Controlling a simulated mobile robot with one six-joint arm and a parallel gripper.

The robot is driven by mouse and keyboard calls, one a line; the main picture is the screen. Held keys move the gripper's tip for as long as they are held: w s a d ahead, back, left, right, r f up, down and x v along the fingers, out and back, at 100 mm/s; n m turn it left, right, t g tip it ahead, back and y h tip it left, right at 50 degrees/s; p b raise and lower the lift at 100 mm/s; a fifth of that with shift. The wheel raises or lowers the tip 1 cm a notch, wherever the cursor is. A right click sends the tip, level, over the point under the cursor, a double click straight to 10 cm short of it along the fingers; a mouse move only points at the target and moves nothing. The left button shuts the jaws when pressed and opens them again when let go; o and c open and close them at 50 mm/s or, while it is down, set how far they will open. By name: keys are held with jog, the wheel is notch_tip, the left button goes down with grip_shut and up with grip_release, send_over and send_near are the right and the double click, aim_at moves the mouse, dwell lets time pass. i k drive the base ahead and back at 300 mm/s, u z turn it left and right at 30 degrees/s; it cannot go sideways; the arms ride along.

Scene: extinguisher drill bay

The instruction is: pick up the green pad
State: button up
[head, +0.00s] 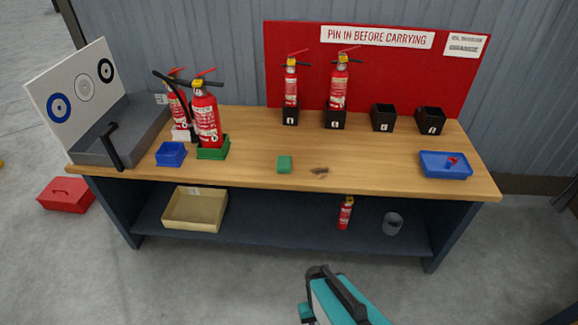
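The green pad (285,164) is a small, flat green block lying on the wooden bench top, near the front edge and about mid-length. Its top and front side show, and nothing covers it. A teal and black part of my own arm shows at the bottom of the head view, in front of the bench and apart from it. I cannot make out the fingers of my gripper in this view.
A dark smudge (319,171) lies right of the pad. Left are a blue bin (171,154) and a green holder (213,153) with an extinguisher (206,115). A blue tray (444,173) sits right. Behind stand black holders (383,119), two with extinguishers. Bench space around the pad is clear.

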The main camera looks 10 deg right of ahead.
aim_at(284, 164)
jog(key=u, duration=0.05)
jog(key=i, duration=0.95)
jog(key=z, duration=0.05)
